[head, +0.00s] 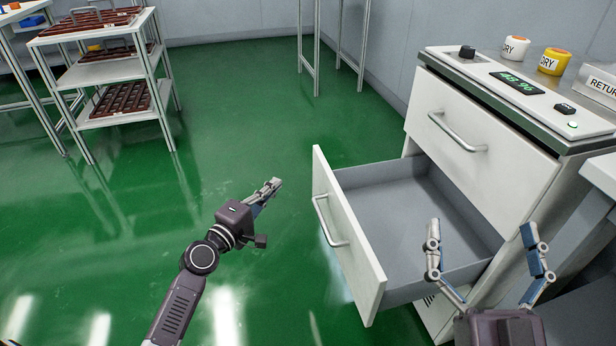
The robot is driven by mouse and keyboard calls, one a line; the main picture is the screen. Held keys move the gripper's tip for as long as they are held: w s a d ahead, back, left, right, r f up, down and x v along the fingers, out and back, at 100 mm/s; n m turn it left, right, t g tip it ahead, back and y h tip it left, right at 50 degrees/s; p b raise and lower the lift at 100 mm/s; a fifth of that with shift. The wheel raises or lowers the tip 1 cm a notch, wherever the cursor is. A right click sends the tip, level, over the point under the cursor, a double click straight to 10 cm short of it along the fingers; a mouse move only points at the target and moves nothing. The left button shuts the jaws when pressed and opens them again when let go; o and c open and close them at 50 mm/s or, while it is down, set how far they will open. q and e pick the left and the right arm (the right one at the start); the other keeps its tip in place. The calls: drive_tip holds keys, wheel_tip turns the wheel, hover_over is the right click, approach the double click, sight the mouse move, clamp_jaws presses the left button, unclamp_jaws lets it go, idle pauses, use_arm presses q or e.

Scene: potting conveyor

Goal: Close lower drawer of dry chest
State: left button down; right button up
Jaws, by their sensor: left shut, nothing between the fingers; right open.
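The dry chest (490,170) stands at the right, with a white body and a dark-edged top. Its lower drawer (344,235) is pulled far out, with a grey interior that looks empty and a bar handle (330,221) on its white front. The upper drawer (470,150) is shut. My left gripper (276,184) is shut and empty, left of the drawer front and apart from its handle. My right gripper (487,240) is open and empty. It appears in front of the drawer's right side; whether it touches the drawer is unclear.
On the chest top are a display (517,82), a white jar (515,48), a yellow jar (553,62) and a box marked RETURN (597,85). A rack (104,76) with brown trays stands at the upper left. Green floor (235,120) between is clear.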

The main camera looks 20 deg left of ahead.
use_arm(q)
drive_tip(key=b, duration=0.2)
approach(316, 154)
drive_tip(key=w+a, duration=0.2)
drive_tip(key=w, duration=0.2)
drive_tip(key=shift+w+d+f, duration=0.2)
drive_tip(key=shift+w+d, duration=0.5)
drive_tip(key=shift+d, duration=0.3)
drive_tip(key=shift+w+d, duration=0.3)
drive_tip(key=shift+d, duration=0.15)
use_arm(e)
drive_tip(key=s+r+t+y, duration=0.2)
drive_tip(key=s+r+t, duration=0.3)
drive_tip(key=r, duration=0.3)
drive_tip(key=shift+s+d, duration=0.35)
drive_tip(key=shift+s, duration=0.35)
